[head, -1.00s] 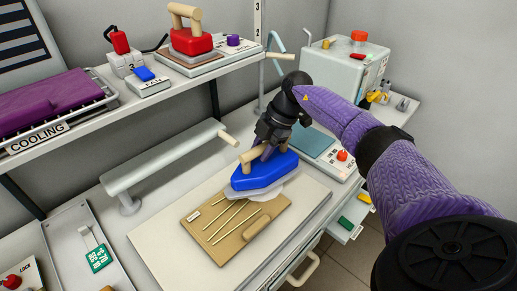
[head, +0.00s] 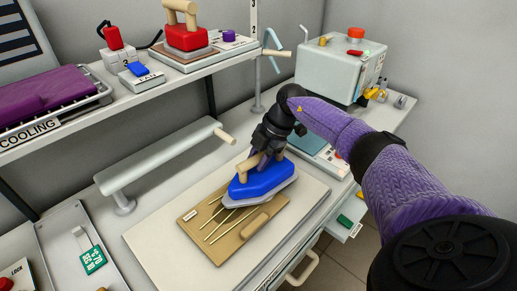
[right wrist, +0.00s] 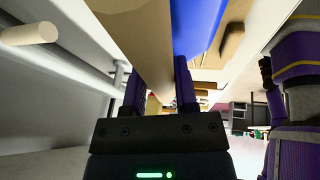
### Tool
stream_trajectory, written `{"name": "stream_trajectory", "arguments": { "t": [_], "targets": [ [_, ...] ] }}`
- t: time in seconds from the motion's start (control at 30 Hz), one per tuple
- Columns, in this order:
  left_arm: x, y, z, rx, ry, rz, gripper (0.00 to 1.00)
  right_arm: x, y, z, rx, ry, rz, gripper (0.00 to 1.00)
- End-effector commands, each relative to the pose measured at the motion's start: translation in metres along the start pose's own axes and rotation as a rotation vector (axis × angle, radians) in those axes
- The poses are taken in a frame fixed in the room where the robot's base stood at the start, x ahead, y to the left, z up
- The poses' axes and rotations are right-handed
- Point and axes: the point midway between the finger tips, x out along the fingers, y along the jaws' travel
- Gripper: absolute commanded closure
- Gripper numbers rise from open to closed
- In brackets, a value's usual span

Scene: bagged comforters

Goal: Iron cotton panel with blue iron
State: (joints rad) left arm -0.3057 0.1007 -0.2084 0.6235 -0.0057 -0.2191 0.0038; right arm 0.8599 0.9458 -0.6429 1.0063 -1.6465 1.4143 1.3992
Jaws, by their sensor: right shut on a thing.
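The blue iron (head: 262,180) has a wooden handle and a grey sole. It is over the far part of a tan panel (head: 231,249) with thin pale strips and a small label. I cannot tell whether the sole touches the panel. My right gripper (head: 264,154) is shut on the iron's handle from above. In the right wrist view, the tan handle (right wrist: 152,60) runs between my right gripper's fingers (right wrist: 160,88), with the blue body (right wrist: 196,25) beside it. My left gripper is not in view.
The panel lies on a pale board (head: 160,239). A grey padded bar (head: 165,155) stands behind it. A red iron (head: 187,37) and purple cloth (head: 45,97) are on the upper shelf. A grey box (head: 335,70) stands at the back right. A green-tagged tray (head: 55,240) is left.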

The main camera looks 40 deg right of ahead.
Motion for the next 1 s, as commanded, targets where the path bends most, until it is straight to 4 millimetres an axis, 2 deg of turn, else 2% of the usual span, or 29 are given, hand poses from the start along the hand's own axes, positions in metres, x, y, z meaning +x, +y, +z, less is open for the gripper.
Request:
{"name": "stream_trajectory", "arguments": {
  "t": [0.83,1.0],
  "targets": [
    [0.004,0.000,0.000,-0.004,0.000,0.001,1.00,0.007,-0.001,0.003,-0.001,0.001,0.003,1.00],
    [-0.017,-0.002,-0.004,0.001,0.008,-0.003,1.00,0.007,-0.002,-0.011,-0.003,0.002,0.001,1.00]
  ]
}}
